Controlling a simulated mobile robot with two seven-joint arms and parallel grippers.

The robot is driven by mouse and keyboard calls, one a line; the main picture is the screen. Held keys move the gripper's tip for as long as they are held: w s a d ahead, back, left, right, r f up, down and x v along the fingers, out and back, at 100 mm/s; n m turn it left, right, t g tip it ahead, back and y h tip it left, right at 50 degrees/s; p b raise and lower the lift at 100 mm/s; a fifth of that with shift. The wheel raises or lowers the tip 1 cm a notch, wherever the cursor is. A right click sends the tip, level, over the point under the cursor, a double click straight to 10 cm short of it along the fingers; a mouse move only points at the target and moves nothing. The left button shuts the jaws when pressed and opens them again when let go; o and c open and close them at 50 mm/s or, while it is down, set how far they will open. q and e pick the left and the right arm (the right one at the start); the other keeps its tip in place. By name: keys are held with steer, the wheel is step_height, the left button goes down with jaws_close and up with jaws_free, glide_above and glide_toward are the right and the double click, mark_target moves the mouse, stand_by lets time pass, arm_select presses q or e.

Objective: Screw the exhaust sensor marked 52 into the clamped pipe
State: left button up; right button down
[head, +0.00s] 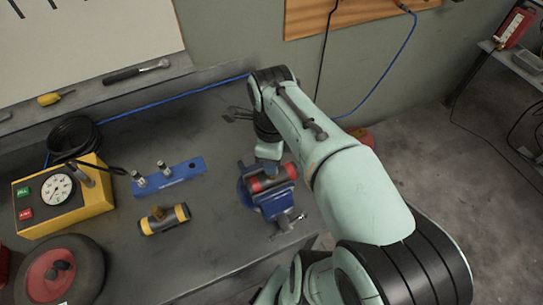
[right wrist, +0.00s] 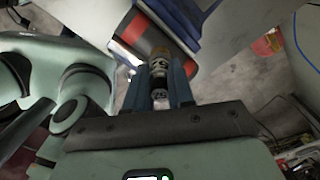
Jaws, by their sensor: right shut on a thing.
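The clamped pipe (head: 274,179), dark with red bands, lies in the jaws of a blue vise (head: 283,203) near the bench's right end. It also shows in the right wrist view (right wrist: 143,34). My left gripper is not in view.
A blue rack (head: 180,179) holds two sensors (head: 163,168) and shows an empty hole. A yellow-banded pipe (head: 165,219) lies in front of it. A yellow gauge box (head: 62,198), a black cable coil (head: 73,136) and a roller wheel (head: 60,272) are at left.

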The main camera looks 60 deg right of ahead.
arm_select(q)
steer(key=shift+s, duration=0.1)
arm_select(e)
steer(key=c, duration=0.9)
jaws_free()
steer(key=shift+s+r, duration=0.1)
steer(key=shift+s, duration=0.05)
steer(key=shift+r, duration=0.1)
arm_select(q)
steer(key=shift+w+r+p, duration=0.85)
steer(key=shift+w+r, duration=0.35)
arm_select(e)
step_height(320, 180, up, 12)
steer(key=shift+f, duration=0.1)
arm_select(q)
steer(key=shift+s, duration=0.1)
arm_select(e)
steer(key=shift+c, duration=0.2)
